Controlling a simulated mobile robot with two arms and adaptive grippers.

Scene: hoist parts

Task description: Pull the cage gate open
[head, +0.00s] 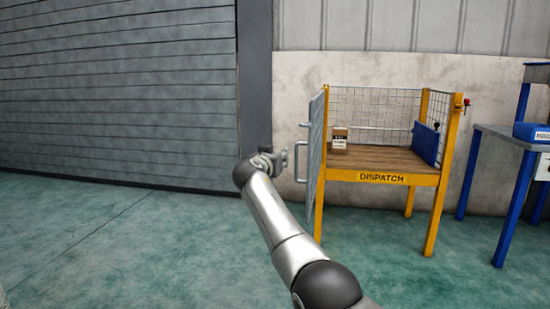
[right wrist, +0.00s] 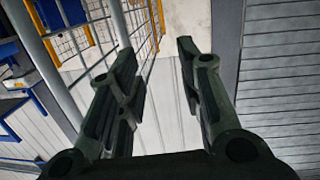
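The cage gate (head: 316,150) is a grey mesh panel at the cage's left front post, seen almost edge-on in the head view. It stands swung out towards me, and the cage front is uncovered. Its grey bar handle (head: 298,161) sticks out to the left. My right gripper (head: 277,160) is just left of the handle, apart from it. In the right wrist view the right gripper (right wrist: 158,58) is open, with nothing between its fingers. Grey tubes (right wrist: 52,62) show beyond its left finger; I cannot tell which is the handle. My left gripper is out of view.
The yellow cage (head: 383,179), marked DISPATCH, holds a small brown box (head: 340,139) and a blue panel (head: 426,144). A blue-legged workbench (head: 512,134) stands at the right. A grey shutter (head: 120,90) is at the left. The green floor (head: 130,250) before it is clear.

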